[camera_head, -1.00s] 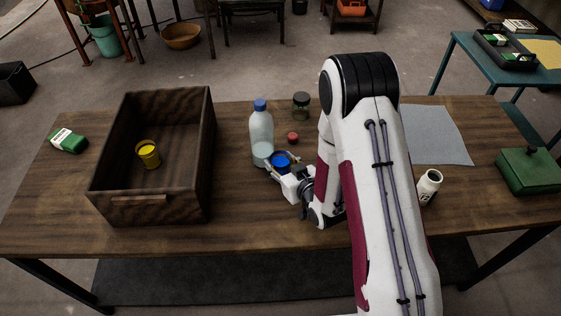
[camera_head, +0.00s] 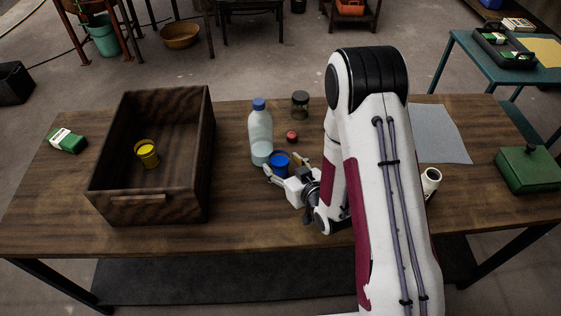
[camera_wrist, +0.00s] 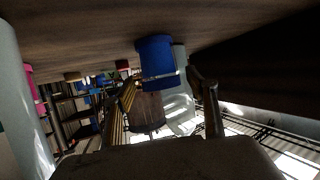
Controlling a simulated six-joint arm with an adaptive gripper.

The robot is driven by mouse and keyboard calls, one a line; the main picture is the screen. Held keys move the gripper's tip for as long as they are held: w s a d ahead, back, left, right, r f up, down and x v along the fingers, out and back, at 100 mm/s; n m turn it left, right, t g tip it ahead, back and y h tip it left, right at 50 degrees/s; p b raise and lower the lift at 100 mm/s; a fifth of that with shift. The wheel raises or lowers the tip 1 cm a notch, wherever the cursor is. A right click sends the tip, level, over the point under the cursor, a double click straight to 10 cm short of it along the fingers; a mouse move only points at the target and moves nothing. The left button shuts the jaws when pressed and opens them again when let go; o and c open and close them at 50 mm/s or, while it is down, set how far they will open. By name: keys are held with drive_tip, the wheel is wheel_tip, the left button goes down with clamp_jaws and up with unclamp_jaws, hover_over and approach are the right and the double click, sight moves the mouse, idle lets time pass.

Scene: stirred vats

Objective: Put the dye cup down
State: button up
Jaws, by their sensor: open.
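A blue dye cup (camera_head: 280,162) stands upright on the wooden table, just right of a clear bottle. It also shows in the wrist view (camera_wrist: 156,58), resting on the tabletop, which appears at the top of that picture. My gripper (camera_head: 285,171) is open and low over the table on the near side of the cup. Its fingers are spread to the left and right of the cup, with a gap visible around it. In the wrist view my open fingers (camera_wrist: 165,92) hold nothing. A yellow cup (camera_head: 147,154) stands inside the wooden crate (camera_head: 152,208).
The clear bottle with a blue cap (camera_head: 261,138) stands close to the left finger. A small red item (camera_head: 292,136) and a dark jar (camera_head: 300,104) are behind the cup. A white bottle (camera_head: 431,182) and green box (camera_head: 529,170) are right. The table front is clear.

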drive_tip(key=shift+v, duration=2.4)
drive_tip(key=shift+o, duration=0.7)
